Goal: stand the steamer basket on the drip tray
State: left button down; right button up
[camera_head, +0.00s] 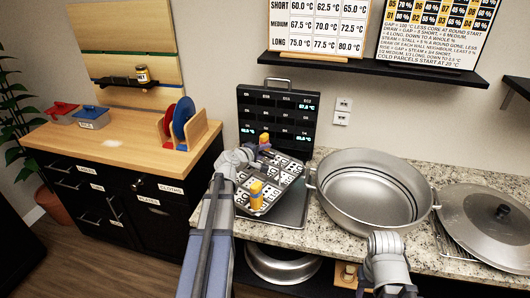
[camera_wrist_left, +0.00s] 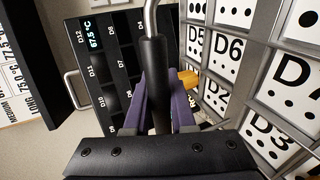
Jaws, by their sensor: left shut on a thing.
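The steamer basket (camera_head: 283,176) is a dark-framed rack with square cells marked by labelled tiles; its cells also show in the left wrist view (camera_wrist_left: 228,47). An orange-yellow piece (camera_head: 257,196) stands in its near part. My left gripper (camera_head: 264,149) is shut on the basket's black upright handle (camera_wrist_left: 156,78), between its purple fingers. The drip tray (camera_head: 292,212) is a flat grey tray on the counter, partly hidden under the basket. The basket is over it, and I cannot tell whether they touch. My right gripper is not visible; only part of that arm shows.
A black display panel (camera_head: 277,112) stands right behind the basket. A big steel pot (camera_head: 372,190) is close on the right, with a lid (camera_head: 488,222) beyond it. A wooden-topped cabinet (camera_head: 95,145) with a rack of red and blue discs (camera_head: 180,122) is on the left.

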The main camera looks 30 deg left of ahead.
pick_arm(q)
jog(key=c, duration=0.8)
grip_release()
jog(key=shift+o, duration=0.2)
jog(key=d+p+v, duration=0.1)
jog(key=p+v, duration=0.3)
jog(key=v, duration=0.8)
jog(key=shift+a, duration=0.4)
